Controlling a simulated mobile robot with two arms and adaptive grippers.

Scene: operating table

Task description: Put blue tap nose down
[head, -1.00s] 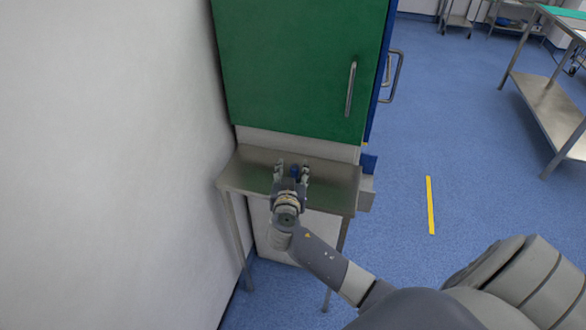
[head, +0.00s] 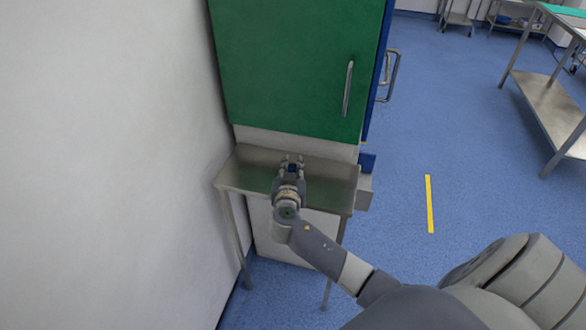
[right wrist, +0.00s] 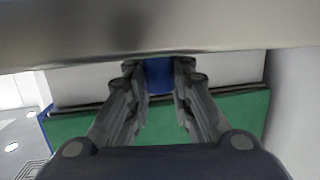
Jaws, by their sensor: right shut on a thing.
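The blue tap nose (right wrist: 159,76) shows in the right wrist view as a small blue cylinder between the two fingers, close to a metal surface. In the head view it is a small dark blue patch (head: 292,168) between the fingertips. My right gripper (head: 292,163) is shut on it, over the steel side table (head: 330,172). The fingers also show in the right wrist view (right wrist: 158,82), one on each side of it. I cannot tell whether the tap nose touches the table. My left gripper is not in view.
A green cabinet (head: 290,70) with a metal handle (head: 348,88) rises behind the side table. A white wall (head: 100,160) stands close on the left. The blue floor (head: 400,200) to the right is open, with a steel trolley table (head: 550,105) farther off.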

